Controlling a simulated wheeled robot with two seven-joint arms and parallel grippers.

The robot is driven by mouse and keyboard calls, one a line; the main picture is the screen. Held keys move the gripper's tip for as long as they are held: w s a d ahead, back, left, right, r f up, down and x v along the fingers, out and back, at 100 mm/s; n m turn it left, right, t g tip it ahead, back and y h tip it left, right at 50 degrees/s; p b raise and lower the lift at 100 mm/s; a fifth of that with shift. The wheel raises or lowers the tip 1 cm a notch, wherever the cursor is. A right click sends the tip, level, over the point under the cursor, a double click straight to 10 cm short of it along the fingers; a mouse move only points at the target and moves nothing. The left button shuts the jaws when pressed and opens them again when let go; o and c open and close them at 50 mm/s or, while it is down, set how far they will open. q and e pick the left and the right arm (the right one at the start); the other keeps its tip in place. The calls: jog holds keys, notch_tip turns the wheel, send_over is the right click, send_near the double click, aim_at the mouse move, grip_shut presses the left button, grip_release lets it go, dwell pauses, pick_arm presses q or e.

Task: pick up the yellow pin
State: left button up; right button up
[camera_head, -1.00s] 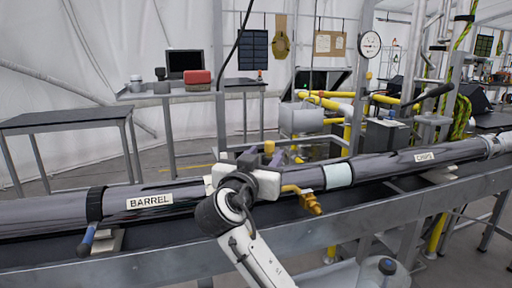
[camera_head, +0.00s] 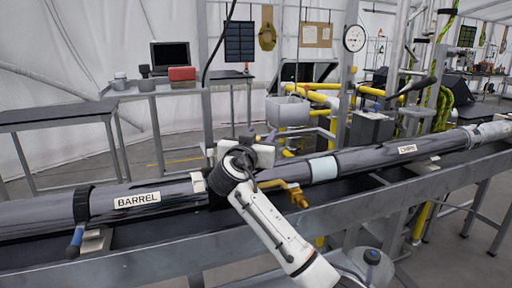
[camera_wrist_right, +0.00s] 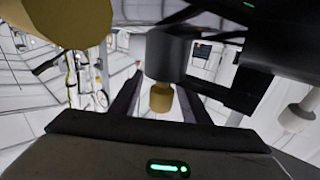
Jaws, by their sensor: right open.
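My right gripper (camera_head: 259,136) reaches over the long dark pipe in the head view, its fingers partly hidden behind its own white body. In the right wrist view its two dark fingers (camera_wrist_right: 160,103) stand apart. A tan-yellow cylinder (camera_wrist_right: 161,97), which may be the yellow pin, shows between them under a dark round part; I cannot tell how far off it is. A large blurred tan-yellow shape (camera_wrist_right: 65,18) fills the top left there. A brass-yellow fitting (camera_head: 296,195) sticks out on the pipe's near side, right of my wrist. My left gripper is not in view.
The pipe, labelled BARREL (camera_head: 137,200) at left and CHOKE (camera_head: 407,149) at right, lies along a grey steel rail (camera_head: 200,254). A blue-handled piece (camera_head: 75,241) hangs at the left. Yellow pipework (camera_head: 325,98) and a gauge (camera_head: 354,38) stand behind.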

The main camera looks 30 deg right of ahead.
grip_shut()
